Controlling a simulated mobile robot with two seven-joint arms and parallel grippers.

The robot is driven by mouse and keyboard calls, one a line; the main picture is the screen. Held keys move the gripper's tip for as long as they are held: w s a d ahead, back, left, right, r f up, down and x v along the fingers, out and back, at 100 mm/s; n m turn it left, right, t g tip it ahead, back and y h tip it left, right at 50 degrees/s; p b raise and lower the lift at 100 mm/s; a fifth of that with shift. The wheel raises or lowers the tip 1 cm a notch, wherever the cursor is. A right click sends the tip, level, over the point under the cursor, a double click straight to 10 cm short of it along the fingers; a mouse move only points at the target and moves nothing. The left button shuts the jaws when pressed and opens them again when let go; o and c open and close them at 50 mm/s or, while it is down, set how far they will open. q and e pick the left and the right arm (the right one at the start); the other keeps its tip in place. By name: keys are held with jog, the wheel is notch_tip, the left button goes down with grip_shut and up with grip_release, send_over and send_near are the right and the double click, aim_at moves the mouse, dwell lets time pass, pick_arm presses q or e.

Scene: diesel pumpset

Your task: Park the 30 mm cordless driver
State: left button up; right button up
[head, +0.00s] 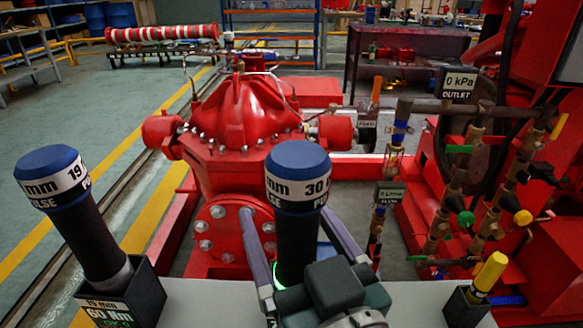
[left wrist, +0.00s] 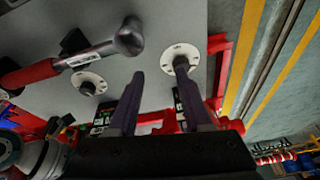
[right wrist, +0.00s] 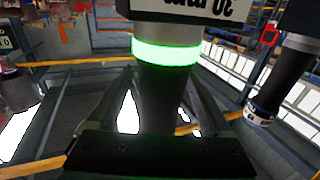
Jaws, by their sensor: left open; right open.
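The 30 mm cordless driver (head: 292,215) stands upright, with a blue cap, a white "30" band and a dark body. A lit green ring near its lower end shows in the right wrist view (right wrist: 166,52). There its grey collar meets a dark holder (right wrist: 190,8) with an upside-down label; I cannot tell how deep it sits. My right gripper (head: 285,210) is open, its fingers on either side of the driver body without visibly gripping it. My left gripper (left wrist: 159,70) is open and empty above a grey surface; it is not in the head view.
The 19 mm driver (head: 85,225) leans in its labelled holder (head: 122,300) at left. A yellow-handled tool (head: 488,275) stands in a small holder at right. The red pump (head: 240,125) is behind.

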aim_at(304, 258)
jog(key=p+v, duration=0.1)
jog(key=v, duration=0.6)
jog(key=shift+s+d, duration=0.15)
jog(key=shift+s, duration=0.15)
